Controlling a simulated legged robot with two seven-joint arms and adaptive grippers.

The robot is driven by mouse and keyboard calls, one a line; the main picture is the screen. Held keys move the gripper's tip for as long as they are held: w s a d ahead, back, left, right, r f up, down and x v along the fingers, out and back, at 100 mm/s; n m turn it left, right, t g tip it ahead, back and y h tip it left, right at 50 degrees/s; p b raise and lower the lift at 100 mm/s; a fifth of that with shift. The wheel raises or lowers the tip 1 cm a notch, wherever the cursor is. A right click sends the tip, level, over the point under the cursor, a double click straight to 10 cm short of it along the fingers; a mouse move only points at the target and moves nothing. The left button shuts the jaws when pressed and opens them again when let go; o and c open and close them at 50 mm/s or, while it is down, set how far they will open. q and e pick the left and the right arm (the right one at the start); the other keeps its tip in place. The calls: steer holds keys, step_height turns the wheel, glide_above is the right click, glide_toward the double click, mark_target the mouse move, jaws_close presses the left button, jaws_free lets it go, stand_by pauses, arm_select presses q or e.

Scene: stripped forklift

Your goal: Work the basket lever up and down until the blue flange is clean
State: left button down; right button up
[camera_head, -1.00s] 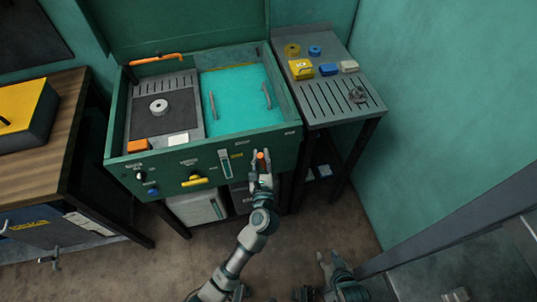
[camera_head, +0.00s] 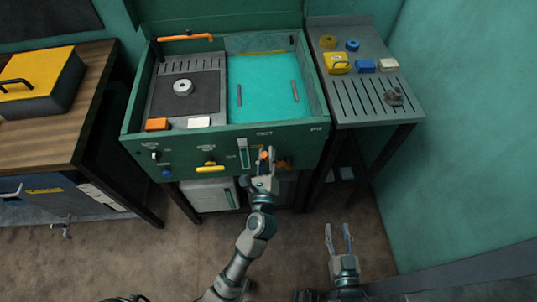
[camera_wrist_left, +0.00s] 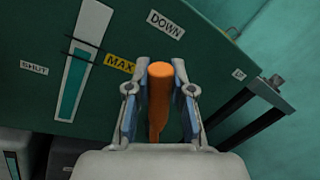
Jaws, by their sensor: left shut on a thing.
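My left gripper (camera_head: 266,160) is shut on the orange basket lever (camera_wrist_left: 160,95) at the front of the green washing tank (camera_head: 290,131). In the left wrist view the lever stands between the two fingers (camera_wrist_left: 159,103), with a DOWN label above it. Two grey handles (camera_head: 239,94) show in the turquoise bath; the basket below them is not clear. No blue flange can be made out in the bath. A blue ring (camera_head: 352,45) lies on the side bench. My right gripper (camera_head: 338,238) is open and empty, low over the floor.
The slotted side bench (camera_head: 350,100) also holds yellow, blue and white blocks and a grey part (camera_head: 394,97). A grey ring (camera_head: 183,87) sits on the tank's dark mat. A gauge (camera_head: 243,152) and a yellow handle (camera_head: 210,168) are left of the lever.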

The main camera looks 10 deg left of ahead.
arm_select(q)
steer(key=shift+f, duration=0.1)
steer(key=c, duration=1)
jaws_free()
steer(key=shift+s, duration=0.35)
steer(key=s+d+f, duration=0.1)
steer(key=s, duration=1)
steer(key=shift+d, duration=0.4)
steer(key=shift+f, duration=0.1)
